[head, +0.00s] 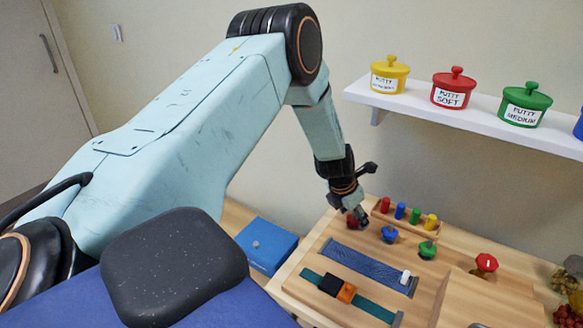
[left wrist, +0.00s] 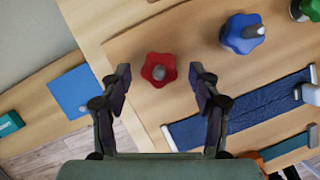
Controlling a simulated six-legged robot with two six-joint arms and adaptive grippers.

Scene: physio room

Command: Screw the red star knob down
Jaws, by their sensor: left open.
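The red star knob (left wrist: 158,68), with a grey stud tip at its centre, sits on the wooden board. In the head view the red star knob (head: 352,222) is partly hidden by my left gripper (head: 358,211). In the left wrist view my left gripper (left wrist: 160,78) is open, with one finger on each side of the knob and visible gaps between. The fingers do not grip it. I cannot tell how high the fingertips are above the board. My right gripper is in neither view.
A blue star knob (head: 389,234) and a green one (head: 427,249) stand to the right. Several coloured pegs (head: 400,211) are behind. A blue strap (head: 365,264) lies in front. A blue box (head: 266,245) is left of the board. A shelf (head: 452,105) with putty jars hangs above.

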